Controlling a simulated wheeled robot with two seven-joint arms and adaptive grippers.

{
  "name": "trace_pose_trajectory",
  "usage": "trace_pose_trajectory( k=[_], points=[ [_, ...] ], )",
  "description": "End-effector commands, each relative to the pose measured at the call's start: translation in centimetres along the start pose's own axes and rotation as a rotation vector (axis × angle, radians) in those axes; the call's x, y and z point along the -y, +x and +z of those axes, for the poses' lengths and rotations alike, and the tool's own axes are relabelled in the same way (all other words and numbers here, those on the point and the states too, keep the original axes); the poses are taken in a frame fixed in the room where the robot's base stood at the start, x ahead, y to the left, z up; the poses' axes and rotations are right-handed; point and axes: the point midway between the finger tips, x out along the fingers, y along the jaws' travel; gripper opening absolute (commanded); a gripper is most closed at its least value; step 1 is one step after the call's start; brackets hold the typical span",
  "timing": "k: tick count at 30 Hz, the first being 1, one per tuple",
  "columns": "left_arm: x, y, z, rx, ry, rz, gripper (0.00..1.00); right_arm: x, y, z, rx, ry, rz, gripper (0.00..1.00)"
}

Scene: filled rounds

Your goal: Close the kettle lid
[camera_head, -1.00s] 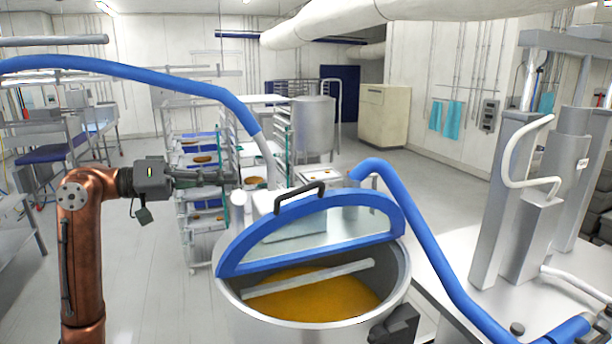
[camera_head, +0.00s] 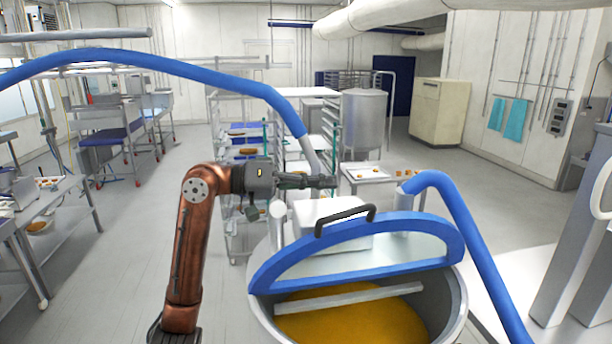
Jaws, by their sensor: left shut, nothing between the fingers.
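The kettle (camera_head: 457,318) is a large round steel vessel at the lower right of centre, with orange-yellow filling inside and a pale bar across its mouth. Its lid (camera_head: 448,236) is a half-round panel with a thick blue rim. The lid stands raised and tilted, leaving the front of the mouth open. A black handle (camera_head: 345,218) sits on its upper edge. My left gripper (camera_head: 330,181) is shut and empty, appearing just above and left of the handle, apart from it in the picture. My right gripper is not in view.
A blue hose (camera_head: 150,60) arches over from the left, and another blue hose (camera_head: 470,240) runs down the kettle's right side. A white box (camera_head: 312,216) shows behind the lid. A wheeled rack (camera_head: 240,200) stands behind my left arm. The floor at left is partly clear.

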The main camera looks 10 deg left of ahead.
Motion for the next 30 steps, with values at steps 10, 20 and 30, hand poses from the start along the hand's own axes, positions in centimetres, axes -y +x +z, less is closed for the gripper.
trace_pose_trajectory(
  k=[10,20,30],
  points=[
    [0.1,4.0,2.2,-0.002,-0.003,-0.002,0.00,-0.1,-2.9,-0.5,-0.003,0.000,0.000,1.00],
    [0.1,4.2,3.9,-0.003,-0.002,-0.003,0.00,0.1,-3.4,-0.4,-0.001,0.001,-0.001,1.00],
    [0.1,4.2,4.1,-0.004,0.008,-0.005,0.00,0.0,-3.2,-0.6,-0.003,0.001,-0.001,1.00]
  ],
)
